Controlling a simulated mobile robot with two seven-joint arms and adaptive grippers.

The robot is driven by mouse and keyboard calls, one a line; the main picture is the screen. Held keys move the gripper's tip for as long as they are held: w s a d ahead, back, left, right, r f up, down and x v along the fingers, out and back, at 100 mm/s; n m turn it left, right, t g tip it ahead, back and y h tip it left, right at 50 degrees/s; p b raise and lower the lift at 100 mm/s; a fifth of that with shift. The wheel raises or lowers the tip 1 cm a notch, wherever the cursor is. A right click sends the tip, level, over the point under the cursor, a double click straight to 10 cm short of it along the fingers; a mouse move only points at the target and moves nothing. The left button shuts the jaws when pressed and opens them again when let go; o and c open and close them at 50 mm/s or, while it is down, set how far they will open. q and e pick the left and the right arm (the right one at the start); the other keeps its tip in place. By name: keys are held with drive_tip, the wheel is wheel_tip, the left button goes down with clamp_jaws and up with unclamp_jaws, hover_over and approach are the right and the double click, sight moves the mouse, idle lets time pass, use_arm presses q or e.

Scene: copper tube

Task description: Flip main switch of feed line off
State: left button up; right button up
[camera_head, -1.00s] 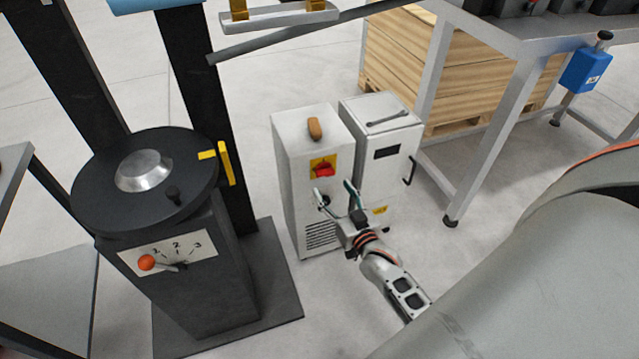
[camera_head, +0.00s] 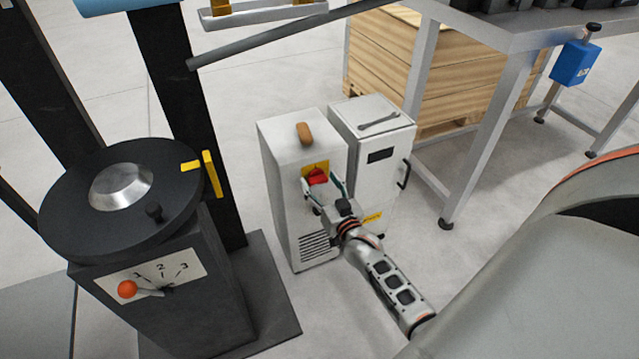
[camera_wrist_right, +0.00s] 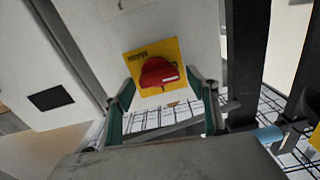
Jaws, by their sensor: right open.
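The main switch is a red rotary knob (camera_head: 317,177) on a yellow plate (camera_head: 309,168), on the front of a narrow white cabinet (camera_head: 281,172). My right gripper (camera_head: 322,189) is open and empty, close in front of the knob. In the right wrist view the red knob (camera_wrist_right: 159,76) on its yellow plate (camera_wrist_right: 178,54) lies in the gap between the two fingertips of the gripper (camera_wrist_right: 168,92), slightly toward the left one. I cannot tell whether the fingers touch it. In the head view a finger partly overlaps the plate. My left gripper is not in view.
A second white cabinet (camera_head: 375,143) with a wrench (camera_head: 380,121) on top stands close on the right. A dark machine post with a round top (camera_head: 125,195) stands at left. A grey table leg (camera_head: 487,140) and wooden crate (camera_head: 450,70) are behind right. Bare floor lies in front.

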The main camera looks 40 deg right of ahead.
drive_tip(key=c, duration=1.1)
drive_tip(key=shift+n, duration=0.5)
drive_tip(key=o, duration=1.1)
drive_tip(key=v, duration=1.2)
